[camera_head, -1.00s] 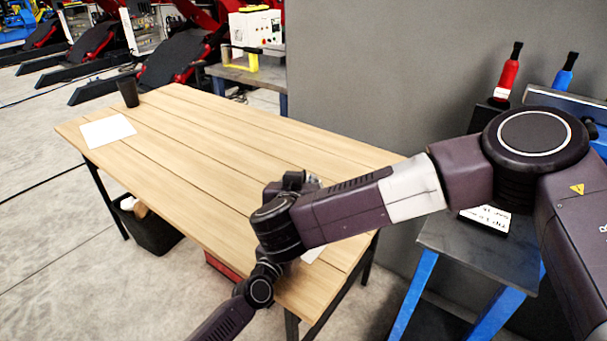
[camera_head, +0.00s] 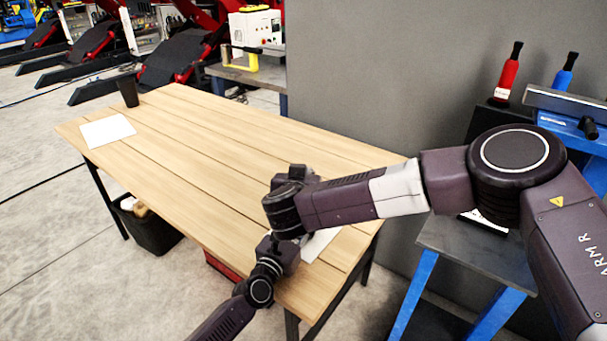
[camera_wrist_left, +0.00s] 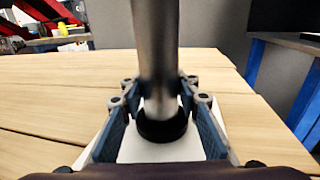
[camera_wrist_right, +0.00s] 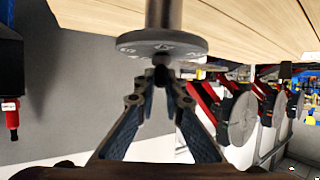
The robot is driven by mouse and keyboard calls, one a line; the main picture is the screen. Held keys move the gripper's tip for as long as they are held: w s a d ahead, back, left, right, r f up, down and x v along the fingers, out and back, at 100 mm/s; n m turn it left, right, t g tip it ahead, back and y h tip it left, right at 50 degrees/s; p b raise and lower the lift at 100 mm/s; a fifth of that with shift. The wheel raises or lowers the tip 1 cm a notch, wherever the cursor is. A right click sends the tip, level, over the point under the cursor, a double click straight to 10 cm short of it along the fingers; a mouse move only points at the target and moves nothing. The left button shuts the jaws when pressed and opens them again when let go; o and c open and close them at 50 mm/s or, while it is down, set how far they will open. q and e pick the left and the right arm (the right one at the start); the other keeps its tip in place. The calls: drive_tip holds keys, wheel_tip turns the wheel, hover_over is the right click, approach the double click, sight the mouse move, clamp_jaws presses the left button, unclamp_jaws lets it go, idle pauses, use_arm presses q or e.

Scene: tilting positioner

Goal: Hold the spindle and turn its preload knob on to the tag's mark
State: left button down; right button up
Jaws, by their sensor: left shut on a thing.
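The spindle is a grey metal cylinder (camera_wrist_left: 157,50) with a dark ring (camera_wrist_left: 162,127) at its lower end in the left wrist view. My left gripper (camera_wrist_left: 160,105) is shut on it, one finger on each side. In the right wrist view the spindle's shaft (camera_wrist_right: 164,14) ends in a grey disc (camera_wrist_right: 160,43) with markings on its face, too small to read. A small dark knob (camera_wrist_right: 161,74) sticks out beyond the disc. My right gripper (camera_wrist_right: 162,95) is open, its fingertips close to the knob; contact is unclear. In the head view my arms hide the spindle and both grippers.
The wooden table (camera_head: 190,150) is mostly clear. A white sheet (camera_head: 318,245) lies below the arms, another (camera_head: 108,130) at the far left near a dark cup (camera_head: 128,92). A grey wall (camera_head: 380,80) and a blue-legged bench (camera_head: 470,260) stand to the right.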

clamp_jaws()
drive_tip(key=shift+m+h, duration=0.3)
drive_tip(key=shift+h, duration=0.1)
drive_tip(key=shift+m+h, duration=0.9)
drive_tip(key=shift+h, duration=0.1)
drive_tip(key=shift+r+m+g+h, duration=0.1)
drive_tip(key=shift+m+g+h, duration=1.1)
drive_tip(key=shift+m+h, duration=0.65)
drive_tip(key=shift+h, duration=0.25)
drive_tip(key=o, duration=0.6)
unclamp_jaws()
